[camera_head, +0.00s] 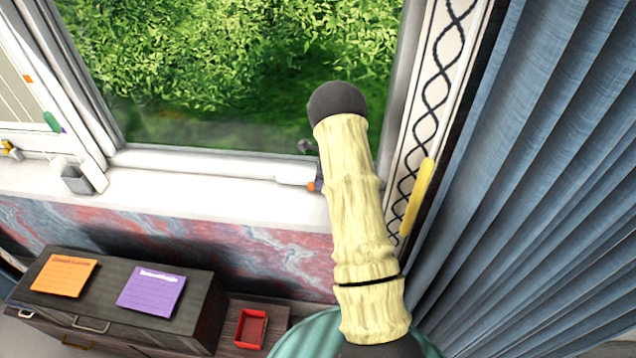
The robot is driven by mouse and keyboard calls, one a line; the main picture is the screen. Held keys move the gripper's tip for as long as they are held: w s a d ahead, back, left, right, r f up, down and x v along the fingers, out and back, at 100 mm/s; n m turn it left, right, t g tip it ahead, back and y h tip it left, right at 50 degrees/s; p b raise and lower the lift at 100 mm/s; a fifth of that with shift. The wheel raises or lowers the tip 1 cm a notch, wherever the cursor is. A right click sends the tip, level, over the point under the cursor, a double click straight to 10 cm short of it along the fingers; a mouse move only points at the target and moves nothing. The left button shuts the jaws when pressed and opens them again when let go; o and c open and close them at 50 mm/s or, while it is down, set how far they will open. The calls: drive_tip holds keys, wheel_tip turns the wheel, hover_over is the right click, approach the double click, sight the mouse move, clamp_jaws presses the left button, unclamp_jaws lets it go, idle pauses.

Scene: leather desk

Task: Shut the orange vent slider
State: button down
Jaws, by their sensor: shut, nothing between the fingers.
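A small orange tab (28,78) sits on the white frame at the far left, beside a pale slatted panel (14,88). It looks like the orange vent slider, but it is too small to tell how far it is open. A second small orange piece (315,187) shows at the right end of a white bar on the sill, partly behind my arm. I cannot tell what it belongs to. My pale arm rises through the right middle to a dark round joint in front of the window.
A green tab (52,121) sits below the orange one. A blue curtain (540,200) fills the right.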

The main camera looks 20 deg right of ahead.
drive_tip(key=shift+w+a, duration=0.15)
drive_tip(key=shift+a, duration=0.1)
drive_tip(key=shift+d+r+p, duration=0.1)
drive_tip(key=shift+r+p, duration=0.2)
drive_tip(key=shift+r, duration=0.15)
drive_tip(key=p+v, duration=0.6)
drive_tip(key=v, duration=0.3)
drive_tip(key=shift+s+d, duration=0.25)
drive_tip(key=shift+s, duration=0.05)
drive_tip(key=shift+w, duration=0.1)
drive_tip(key=s+a+r+n+h+b, duration=0.1)
drive_tip(key=s+a+r+n+b, duration=0.1)
drive_tip(key=s+a+r+n, duration=0.9)
drive_tip(key=s+a+r+n+b, duration=0.1)
drive_tip(key=s+a+n, duration=0.3)
drive_tip(key=s+n, duration=0.2)
drive_tip(key=s+a+r+n+t+h, duration=0.1)
drive_tip(key=s+a+r+n, duration=0.1)
drive_tip(key=s+n, duration=0.5)
drive_tip(key=shift+s+a+b, duration=0.35)
drive_tip(key=shift+s+a, duration=0.55)
drive_tip(key=shift+s, duration=0.05)
